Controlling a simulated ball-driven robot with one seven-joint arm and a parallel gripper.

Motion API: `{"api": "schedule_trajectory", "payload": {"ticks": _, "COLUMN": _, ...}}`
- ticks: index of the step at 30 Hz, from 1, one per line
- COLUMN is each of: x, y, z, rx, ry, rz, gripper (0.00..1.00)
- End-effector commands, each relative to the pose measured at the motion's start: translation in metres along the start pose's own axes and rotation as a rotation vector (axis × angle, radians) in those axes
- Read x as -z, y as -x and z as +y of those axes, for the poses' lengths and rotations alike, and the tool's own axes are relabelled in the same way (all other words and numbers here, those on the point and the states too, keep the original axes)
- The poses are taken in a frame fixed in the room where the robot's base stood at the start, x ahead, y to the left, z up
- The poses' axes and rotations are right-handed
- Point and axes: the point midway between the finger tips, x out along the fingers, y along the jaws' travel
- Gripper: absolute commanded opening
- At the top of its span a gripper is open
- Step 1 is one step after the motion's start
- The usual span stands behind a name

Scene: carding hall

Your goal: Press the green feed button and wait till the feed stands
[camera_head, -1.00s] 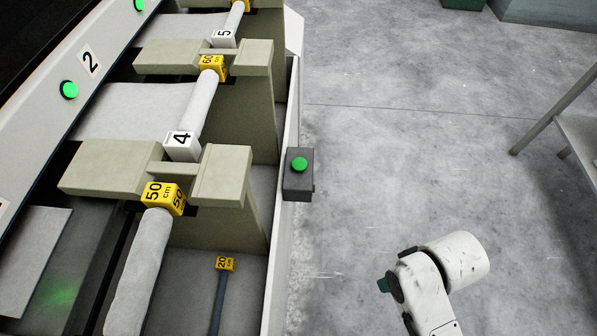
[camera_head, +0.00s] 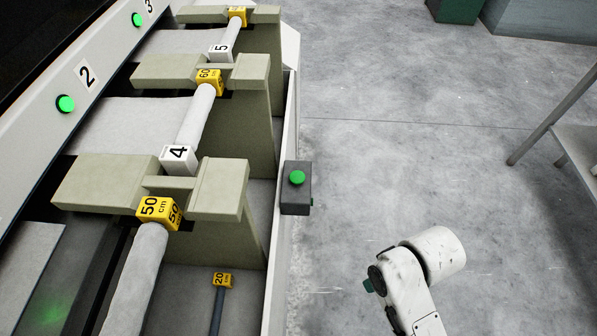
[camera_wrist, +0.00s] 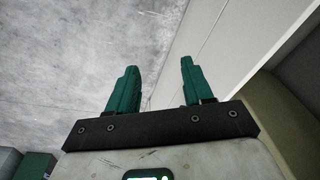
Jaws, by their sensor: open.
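The green feed button (camera_head: 297,177) sits on top of a small dark grey box fixed to the outer right side of the machine. My arm shows at the lower right of the head view, apart from the box. In the wrist view my gripper (camera_wrist: 156,88) has two green fingers spread apart with nothing between them. The floor and the pale machine side lie beyond them. The button is not visible in the wrist view.
The machine carries grey-green brackets (camera_head: 220,190), white rolls, and yellow blocks such as the 50 cm one (camera_head: 158,211). Green lamps (camera_head: 66,103) line its left panel. A metal table (camera_head: 580,150) stands at the right. The floor between is clear.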

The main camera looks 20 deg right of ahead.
Motion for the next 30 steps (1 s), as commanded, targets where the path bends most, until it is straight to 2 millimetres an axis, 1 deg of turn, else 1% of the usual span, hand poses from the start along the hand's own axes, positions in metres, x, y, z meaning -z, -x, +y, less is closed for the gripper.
{"api": "schedule_trajectory", "payload": {"ticks": 1, "x": 0.019, "y": -0.01, "z": -0.006, "rx": 0.025, "ry": 0.031, "rz": 0.017, "gripper": 0.46}}
{"api": "schedule_trajectory", "payload": {"ticks": 2, "x": 0.031, "y": -0.013, "z": -0.01, "rx": 0.043, "ry": 0.055, "rz": 0.024, "gripper": 0.43}}
{"api": "schedule_trajectory", "payload": {"ticks": 3, "x": 0.046, "y": -0.017, "z": -0.016, "rx": 0.065, "ry": 0.089, "rz": 0.035, "gripper": 0.39}}
{"api": "schedule_trajectory", "payload": {"ticks": 5, "x": 0.068, "y": -0.021, "z": -0.024, "rx": 0.096, "ry": 0.141, "rz": 0.049, "gripper": 0.33}}
{"api": "schedule_trajectory", "payload": {"ticks": 6, "x": 0.083, "y": -0.023, "z": -0.029, "rx": 0.114, "ry": 0.177, "rz": 0.059, "gripper": 0.3}}
{"api": "schedule_trajectory", "payload": {"ticks": 8, "x": 0.105, "y": -0.025, "z": -0.035, "rx": 0.139, "ry": 0.231, "rz": 0.074, "gripper": 0.24}}
{"api": "schedule_trajectory", "payload": {"ticks": 9, "x": 0.12, "y": -0.026, "z": -0.039, "rx": 0.154, "ry": 0.268, "rz": 0.085, "gripper": 0.2}}
{"api": "schedule_trajectory", "payload": {"ticks": 11, "x": 0.141, "y": -0.026, "z": -0.043, "rx": 0.173, "ry": 0.324, "rz": 0.098, "gripper": 0.14}}
{"api": "schedule_trajectory", "payload": {"ticks": 12, "x": 0.155, "y": -0.025, "z": -0.046, "rx": 0.184, "ry": 0.362, "rz": 0.108, "gripper": 0.1}}
{"api": "schedule_trajectory", "payload": {"ticks": 14, "x": 0.176, "y": -0.022, "z": -0.049, "rx": 0.198, "ry": 0.419, "rz": 0.12, "gripper": 0.05}}
{"api": "schedule_trajectory", "payload": {"ticks": 15, "x": 0.189, "y": -0.02, "z": -0.051, "rx": 0.204, "ry": 0.459, "rz": 0.128, "gripper": 0.01}}
{"api": "schedule_trajectory", "payload": {"ticks": 19, "x": 0.23, "y": -0.011, "z": -0.052, "rx": 0.219, "ry": 0.583, "rz": 0.148, "gripper": 0.0}}
{"api": "schedule_trajectory", "payload": {"ticks": 24, "x": 0.277, "y": 0.007, "z": -0.047, "rx": 0.218, "ry": 0.743, "rz": 0.162, "gripper": 0.0}}
{"api": "schedule_trajectory", "payload": {"ticks": 27, "x": 0.301, "y": 0.019, "z": -0.04, "rx": 0.208, "ry": 0.834, "rz": 0.161, "gripper": 0.0}}
{"api": "schedule_trajectory", "payload": {"ticks": 30, "x": 0.322, "y": 0.033, "z": -0.032, "rx": 0.196, "ry": 0.915, "rz": 0.155, "gripper": 0.0}}
